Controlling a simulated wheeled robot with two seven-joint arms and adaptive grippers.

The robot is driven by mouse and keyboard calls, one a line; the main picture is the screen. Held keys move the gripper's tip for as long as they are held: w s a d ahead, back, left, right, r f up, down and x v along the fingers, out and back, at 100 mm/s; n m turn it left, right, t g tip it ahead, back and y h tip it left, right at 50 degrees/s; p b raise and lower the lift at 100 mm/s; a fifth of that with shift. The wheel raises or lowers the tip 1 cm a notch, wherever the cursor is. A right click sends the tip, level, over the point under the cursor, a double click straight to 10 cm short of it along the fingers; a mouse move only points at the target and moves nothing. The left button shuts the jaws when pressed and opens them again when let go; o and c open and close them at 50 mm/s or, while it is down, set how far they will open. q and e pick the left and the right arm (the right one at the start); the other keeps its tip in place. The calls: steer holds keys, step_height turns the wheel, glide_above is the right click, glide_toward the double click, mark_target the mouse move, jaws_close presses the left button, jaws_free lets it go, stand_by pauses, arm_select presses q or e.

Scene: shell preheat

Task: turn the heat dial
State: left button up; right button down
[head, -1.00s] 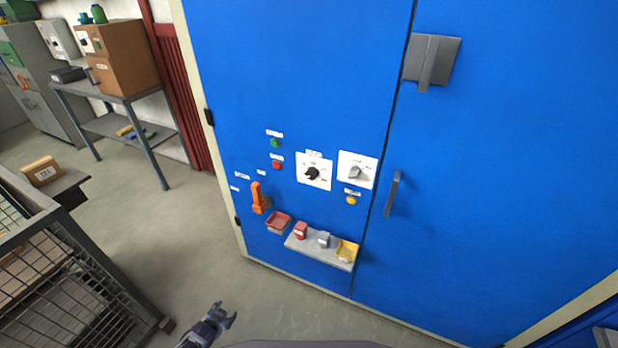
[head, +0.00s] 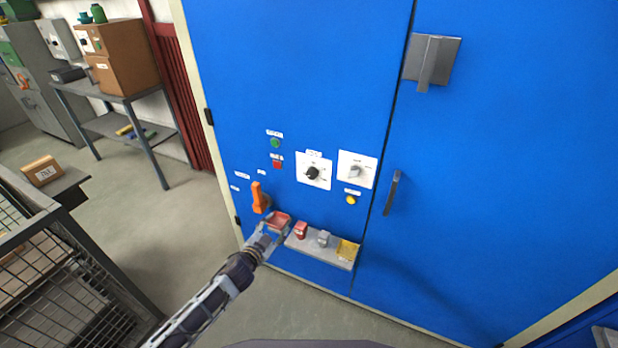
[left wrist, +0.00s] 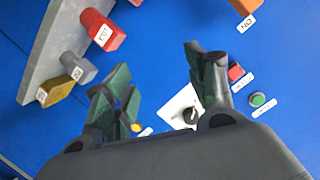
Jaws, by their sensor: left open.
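Two dials sit on white plates on the blue cabinet door: a black knob (head: 312,173) and, right of it, a grey knob (head: 355,171). Their labels are too small to read, so I cannot tell which is the heat dial. My right gripper is not in view.
An orange lever (head: 259,198), green button (head: 275,143), red button (head: 277,164) and yellow button (head: 351,200) surround the dials. Below, a grey shelf (head: 319,252) carries red, grey and yellow pieces. A door handle (head: 391,193) is at right; a mesh cage (head: 62,262) stands at left.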

arm_select(q)
steer(key=s+d+r+n+t+h, duration=0.1)
steer(key=d+r+n, duration=0.1)
steer(key=r, duration=0.5)
steer(key=s+d+r+n+t+h, duration=0.1)
steer(key=d+r+n, duration=0.2)
steer(key=r, duration=0.4)
steer(key=shift+d+n, duration=0.3)
steer(key=shift+d, duration=0.25)
steer(key=shift+w, duration=0.1)
glide_toward(311, 175)
steer(key=shift+x, duration=4.4)
steer(key=shift+w, duration=0.1)
